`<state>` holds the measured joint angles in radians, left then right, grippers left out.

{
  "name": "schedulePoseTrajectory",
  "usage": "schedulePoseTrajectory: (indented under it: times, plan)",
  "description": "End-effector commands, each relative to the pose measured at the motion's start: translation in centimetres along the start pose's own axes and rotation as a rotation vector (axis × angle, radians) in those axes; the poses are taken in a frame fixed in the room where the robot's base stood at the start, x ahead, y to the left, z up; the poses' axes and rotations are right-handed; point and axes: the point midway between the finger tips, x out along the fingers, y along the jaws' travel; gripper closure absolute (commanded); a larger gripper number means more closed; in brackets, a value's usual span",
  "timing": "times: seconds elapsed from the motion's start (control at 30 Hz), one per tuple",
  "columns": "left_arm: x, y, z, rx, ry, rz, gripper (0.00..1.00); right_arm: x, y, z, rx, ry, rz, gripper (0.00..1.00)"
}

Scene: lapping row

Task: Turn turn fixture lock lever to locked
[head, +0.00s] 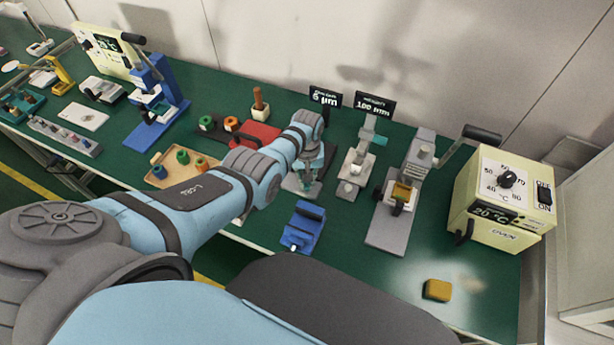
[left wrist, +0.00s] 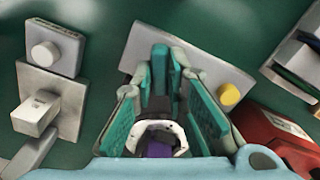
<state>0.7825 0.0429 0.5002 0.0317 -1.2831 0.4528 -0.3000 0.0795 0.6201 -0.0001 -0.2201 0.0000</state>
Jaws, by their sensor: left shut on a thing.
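The turn fixture (head: 300,187) is a small grey stand on the green bench, below the "6 µm" sign (head: 325,96). My left gripper (head: 310,172) is down over it and covers most of it. In the left wrist view, the teal-padded fingers (left wrist: 165,90) are closed in around a narrow teal piece (left wrist: 159,68), which looks like the lock lever. A white ring with a purple centre (left wrist: 158,137) sits between the fingers, nearer the camera. The fixture's grey plate (left wrist: 208,75) carries a yellow knob (left wrist: 229,96). The lever's exact angle is hidden. My right gripper is out of view.
A similar stand with a teal handle (head: 380,141) is close on the right, below a "100" sign (head: 375,104). A blue fixture (head: 303,227) is in front. A red block (head: 258,134) lies to the left. A grey press (head: 414,165) and an oven (head: 500,198) stand farther right.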

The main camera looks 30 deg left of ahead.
Motion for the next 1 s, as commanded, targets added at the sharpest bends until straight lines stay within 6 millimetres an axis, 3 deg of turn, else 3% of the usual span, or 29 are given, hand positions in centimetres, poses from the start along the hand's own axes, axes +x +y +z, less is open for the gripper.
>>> schedulePoseTrajectory:
  times: [0.5, 1.0]
  plan:
    - [0.06, -0.01, 0.10, 0.372, -0.003, 0.000, 1.00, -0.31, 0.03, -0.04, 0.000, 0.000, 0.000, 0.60]
    - [0.09, 0.00, 0.10, 0.453, -0.003, 0.000, 1.00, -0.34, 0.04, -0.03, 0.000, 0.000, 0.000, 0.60]
